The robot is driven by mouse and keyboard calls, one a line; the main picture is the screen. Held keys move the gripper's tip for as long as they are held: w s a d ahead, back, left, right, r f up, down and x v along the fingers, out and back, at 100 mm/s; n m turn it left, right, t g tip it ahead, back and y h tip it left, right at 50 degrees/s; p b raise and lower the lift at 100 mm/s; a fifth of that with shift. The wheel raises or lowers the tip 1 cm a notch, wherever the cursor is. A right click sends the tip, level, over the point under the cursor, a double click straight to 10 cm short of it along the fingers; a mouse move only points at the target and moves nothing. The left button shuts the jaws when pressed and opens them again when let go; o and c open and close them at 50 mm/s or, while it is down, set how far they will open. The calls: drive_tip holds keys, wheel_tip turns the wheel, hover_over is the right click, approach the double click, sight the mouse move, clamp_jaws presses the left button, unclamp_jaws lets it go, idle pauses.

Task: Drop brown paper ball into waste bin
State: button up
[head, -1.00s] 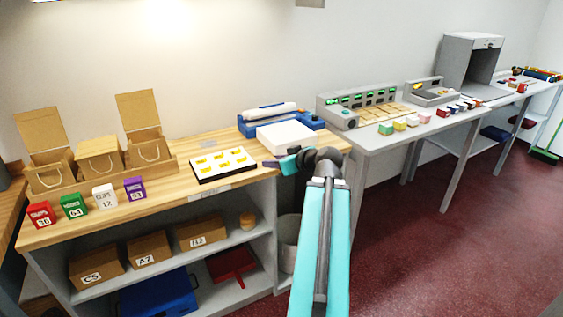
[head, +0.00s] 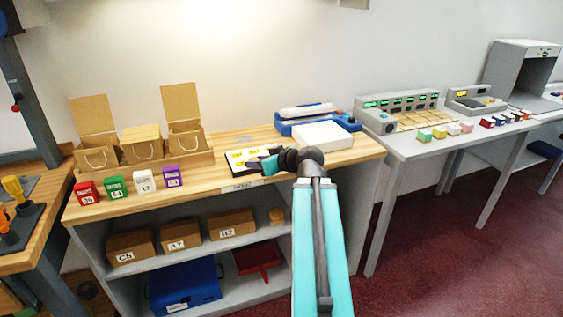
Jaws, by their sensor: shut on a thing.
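I see no brown paper ball clearly anywhere. No waste bin shows now; the area at the right end of the shelf unit is largely behind my arm.
The counter (head: 215,183) holds kraft bags, several coloured boxes, a white block (head: 323,136) and a blue device (head: 313,120). A tan round item (head: 277,216) and cartons are on the shelf below. A grey table (head: 420,148) stands right; red floor is open in front.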

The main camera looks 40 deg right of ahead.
drive_tip(key=w+a, duration=0.2)
drive_tip(key=a, duration=0.2)
drive_tip(key=w+a+n+y, duration=0.1)
drive_tip(key=w+a, duration=0.2)
drive_tip(key=a, duration=0.2)
drive_tip(key=w+a+y, duration=0.1)
drive_tip(key=w+a, duration=0.1)
drive_tip(key=a, duration=0.3)
drive_tip(key=shift+w+a+n, duration=0.15)
drive_tip(key=shift+w+n, duration=0.25)
drive_tip(key=w+a+r, duration=0.1)
drive_tip(key=w+a, duration=0.2)
drive_tip(key=a, duration=0.4)
drive_tip(key=w+a+r+m+h, duration=0.1)
drive_tip(key=w+a+r, duration=0.1)
drive_tip(key=a, duration=0.5)
drive_tip(key=w+a+r+m+h, duration=0.1)
drive_tip(key=w+a, duration=0.3)
drive_tip(key=a, duration=0.3)
drive_tip(key=shift+a+r, duration=0.2)
drive_tip(key=shift+r, duration=0.2)
drive_tip(key=shift+a, duration=0.1)
